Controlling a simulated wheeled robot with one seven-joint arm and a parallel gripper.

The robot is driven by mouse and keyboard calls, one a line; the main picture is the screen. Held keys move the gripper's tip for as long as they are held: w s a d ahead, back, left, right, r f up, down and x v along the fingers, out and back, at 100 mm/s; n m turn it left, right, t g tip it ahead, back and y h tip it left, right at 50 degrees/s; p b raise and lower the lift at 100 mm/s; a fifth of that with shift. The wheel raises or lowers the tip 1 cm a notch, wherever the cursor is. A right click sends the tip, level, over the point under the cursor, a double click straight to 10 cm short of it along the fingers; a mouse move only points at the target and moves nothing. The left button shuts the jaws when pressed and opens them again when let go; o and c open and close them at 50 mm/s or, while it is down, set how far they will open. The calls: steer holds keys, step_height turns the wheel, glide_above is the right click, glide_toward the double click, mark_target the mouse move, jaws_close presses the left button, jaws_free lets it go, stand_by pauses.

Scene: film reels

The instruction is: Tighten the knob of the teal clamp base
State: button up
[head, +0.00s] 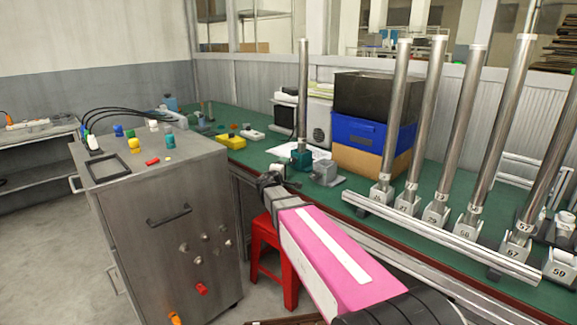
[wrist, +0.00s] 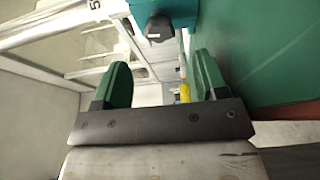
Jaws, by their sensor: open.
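The teal clamp base (head: 301,161) stands on the green bench top, with a tall upright metal post (head: 303,95) rising from it. My gripper (head: 270,181) is just left of and in front of it in the head view. In the wrist view, the teal clamp base (wrist: 180,9) shows at the top edge, mostly out of frame. Its dark lobed knob (wrist: 158,27) faces me beyond the fingertips, between their lines. My gripper (wrist: 161,62) is open, its green fingers apart with nothing between them. The knob is not clear in the head view.
A grey clamp block (head: 326,172) stands right beside the teal base. A row of numbered posts stands along a metal rail (head: 440,236) at right. Stacked bins (head: 357,131) are behind. A steel cabinet (head: 160,215) and a red stool (head: 268,245) are in front of the bench.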

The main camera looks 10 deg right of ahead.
mark_target(291, 161)
steer(key=shift+v, duration=1.95)
steer(key=r+n+g, duration=0.1)
steer(key=w+r+n, duration=0.1)
steer(key=n, duration=0.1)
steer(key=shift+d+g, duration=0.15)
steer(key=shift+g, duration=0.25)
steer(key=n, duration=0.1)
steer(key=r+n+g, duration=0.1)
steer(key=n, duration=0.2)
steer(key=shift+w+a+r+y, duration=0.15)
steer(key=shift+w+a+y, duration=0.05)
steer(key=shift+a+y, duration=0.1)
steer(key=x, duration=1.1)
steer(key=shift+s, duration=0.2)
steer(key=shift+d, duration=0.1)
steer(key=c, duration=0.9)
